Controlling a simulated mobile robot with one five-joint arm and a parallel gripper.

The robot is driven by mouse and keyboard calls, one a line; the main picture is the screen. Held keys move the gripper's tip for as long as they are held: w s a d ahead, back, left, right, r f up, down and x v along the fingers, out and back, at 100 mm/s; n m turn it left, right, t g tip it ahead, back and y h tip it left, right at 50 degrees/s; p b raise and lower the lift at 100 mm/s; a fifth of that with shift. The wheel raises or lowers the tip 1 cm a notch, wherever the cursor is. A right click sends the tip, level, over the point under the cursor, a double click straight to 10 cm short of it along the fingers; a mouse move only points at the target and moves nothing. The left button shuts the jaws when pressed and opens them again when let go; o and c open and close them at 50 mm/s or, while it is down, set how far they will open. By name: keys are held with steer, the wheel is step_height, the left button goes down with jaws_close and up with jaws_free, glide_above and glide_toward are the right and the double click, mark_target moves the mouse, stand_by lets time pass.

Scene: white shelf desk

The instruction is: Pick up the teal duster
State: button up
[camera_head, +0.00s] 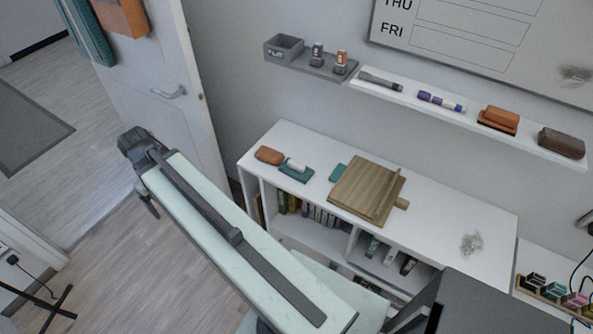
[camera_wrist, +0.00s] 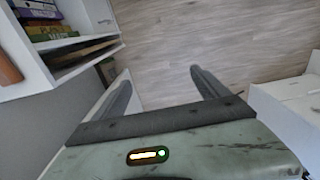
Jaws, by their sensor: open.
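On top of the white shelf desk (camera_head: 450,220), a teal block (camera_head: 338,172) lies against the left side of a wooden board (camera_head: 366,188), which may hide part of it. To its left, a flat teal item (camera_head: 296,174) has a white cylinder (camera_head: 295,164) lying on it. I cannot tell for sure which teal item is the duster. My gripper (camera_head: 147,205) is at the far end of my raised arm, left of the desk and in front of the door. In the wrist view my gripper (camera_wrist: 163,84) is open and empty, with floor behind its fingers.
A brown eraser-like block (camera_head: 269,155) lies at the desk's left end. A wall ledge (camera_head: 455,112) above holds markers and erasers. The white door (camera_head: 155,75) stands left. The desk top is mostly clear right of the board, apart from a grey smudge (camera_head: 471,243).

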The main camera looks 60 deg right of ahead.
steer(key=s+d+f, duration=0.1)
steer(key=s+d, duration=0.1)
steer(key=d, duration=0.7)
steer(key=s+d, duration=0.3)
steer(key=d, duration=0.6)
steer(key=b, duration=0.2)
glide_above(296, 163)
steer(key=shift+s+d+f+m, duration=0.2)
steer(key=shift+f+m, duration=0.1)
steer(key=shift+f, duration=0.35)
steer(key=f+b, duration=0.8)
steer(key=shift+w+a, duration=0.1)
steer(key=shift+a, duration=0.1)
steer(key=shift+r, duration=0.1)
steer(key=shift+c, duration=0.4)
steer(key=c, duration=1.4)
steer(key=shift+r+p, duration=0.15)
steer(key=shift+p, duration=0.15)
step_height(296, 163, up, 10)
steer(key=p, duration=1)
